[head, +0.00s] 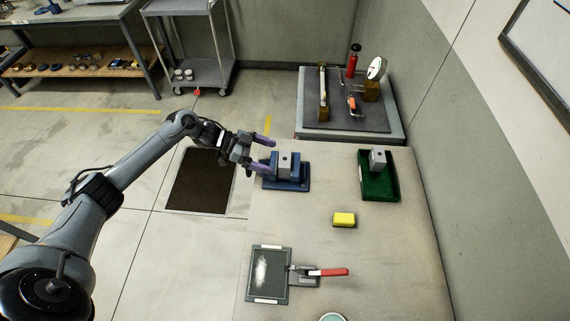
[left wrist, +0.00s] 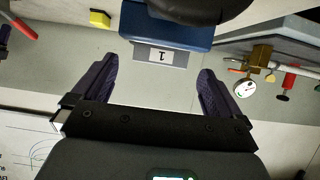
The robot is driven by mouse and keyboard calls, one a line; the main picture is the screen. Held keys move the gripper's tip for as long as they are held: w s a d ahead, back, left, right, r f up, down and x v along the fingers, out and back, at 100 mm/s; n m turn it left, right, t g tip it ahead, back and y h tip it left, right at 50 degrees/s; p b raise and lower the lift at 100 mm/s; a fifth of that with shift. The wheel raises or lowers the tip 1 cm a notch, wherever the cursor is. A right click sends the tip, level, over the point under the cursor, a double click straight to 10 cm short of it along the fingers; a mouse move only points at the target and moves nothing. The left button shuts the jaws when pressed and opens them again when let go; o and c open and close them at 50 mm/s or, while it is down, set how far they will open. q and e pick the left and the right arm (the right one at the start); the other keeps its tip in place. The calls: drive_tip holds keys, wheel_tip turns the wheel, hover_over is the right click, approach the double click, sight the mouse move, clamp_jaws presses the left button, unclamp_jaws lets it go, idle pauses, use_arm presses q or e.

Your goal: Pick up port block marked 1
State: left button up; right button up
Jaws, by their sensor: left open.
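A grey block (head: 285,164) with a dark hole sits in a blue holder (head: 302,184) on the table, near its left edge. I cannot read a number on it in the head view. The left wrist view shows a blue body (left wrist: 138,25) with a white label reading 1 (left wrist: 161,56) beside it, upside down. My left gripper (head: 270,153) is open at the left of the grey block, its purple fingers apart and nothing between them. In the left wrist view its fingers (left wrist: 158,82) are spread wide, short of the label. My right gripper is not in view.
Another grey block (head: 378,156) stands in a green tray (head: 380,188) to the right. A yellow block (head: 344,220) lies mid-table. A dark board (head: 267,274) and a red-handled tool (head: 328,272) lie at the front. A raised platform (head: 343,125) with gauge stands behind.

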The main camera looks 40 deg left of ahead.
sight(280, 158)
use_arm(q)
drive_tip(key=shift+x, duration=2.7)
drive_tip(key=shift+c, duration=0.5)
drive_tip(key=c, duration=0.9)
drive_tip(key=shift+c, duration=0.5)
drive_tip(key=shift+r, duration=0.15)
